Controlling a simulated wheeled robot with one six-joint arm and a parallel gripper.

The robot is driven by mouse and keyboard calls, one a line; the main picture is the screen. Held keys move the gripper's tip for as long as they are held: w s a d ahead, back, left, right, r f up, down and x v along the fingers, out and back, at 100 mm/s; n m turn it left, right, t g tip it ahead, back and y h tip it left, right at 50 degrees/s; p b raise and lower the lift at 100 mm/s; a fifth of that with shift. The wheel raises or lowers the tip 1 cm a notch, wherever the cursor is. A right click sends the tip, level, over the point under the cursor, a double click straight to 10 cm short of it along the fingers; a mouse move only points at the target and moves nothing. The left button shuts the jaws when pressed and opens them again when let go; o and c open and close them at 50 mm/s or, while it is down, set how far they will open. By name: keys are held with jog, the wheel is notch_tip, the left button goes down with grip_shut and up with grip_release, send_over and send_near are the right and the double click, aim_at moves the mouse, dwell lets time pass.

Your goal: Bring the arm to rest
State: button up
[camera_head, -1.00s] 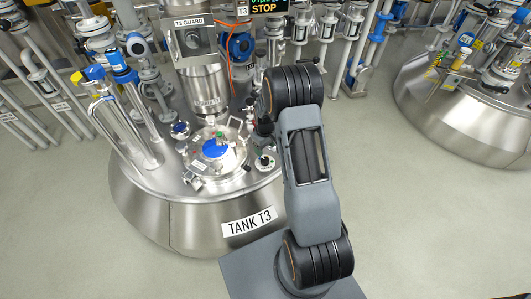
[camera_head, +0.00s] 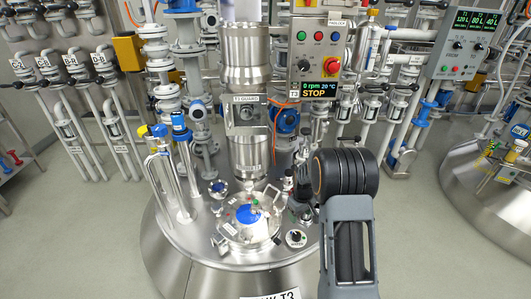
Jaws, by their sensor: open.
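My arm (camera_head: 347,235) rises at the lower right of the head view, with its thick black joint (camera_head: 345,172) in front of the right side of tank T3 (camera_head: 180,255). My gripper cannot be made out; the far part of the arm is hidden behind this joint. The steel tank top carries a round hatch with a blue centre (camera_head: 249,214). Small dark fittings (camera_head: 302,190) stand just left of the joint; I cannot tell whether any belongs to my arm.
A control box (camera_head: 319,55) reading "0 rpm 20 °C STOP" hangs above the tank, right of the steel column (camera_head: 246,60). Yellow-and-blue-topped pipes (camera_head: 170,165) stand at left. Another tank (camera_head: 480,215) is at right. Floor is clear at lower left (camera_head: 75,235).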

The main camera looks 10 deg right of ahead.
jog(key=s+a+r+m+t+p, duration=0.1)
jog(key=s+a+r+p, duration=0.2)
jog(key=r, duration=1)
jog(key=s+a+r+m+t+p, duration=0.1)
jog(key=s+a+r+p, duration=0.3)
jog(key=s+r+p, duration=0.6)
jog(key=s+a+r+m+t+p, duration=0.1)
jog(key=s+a+r+p, duration=0.2)
jog(key=r, duration=1.5)
jog(key=s+p, duration=0.4)
jog(key=s, duration=0.1)
jog(key=shift+a+m+t, duration=0.2)
jog(key=shift+m+t, duration=0.1)
jog(key=shift+r, duration=0.1)
jog(key=shift+c, duration=0.3)
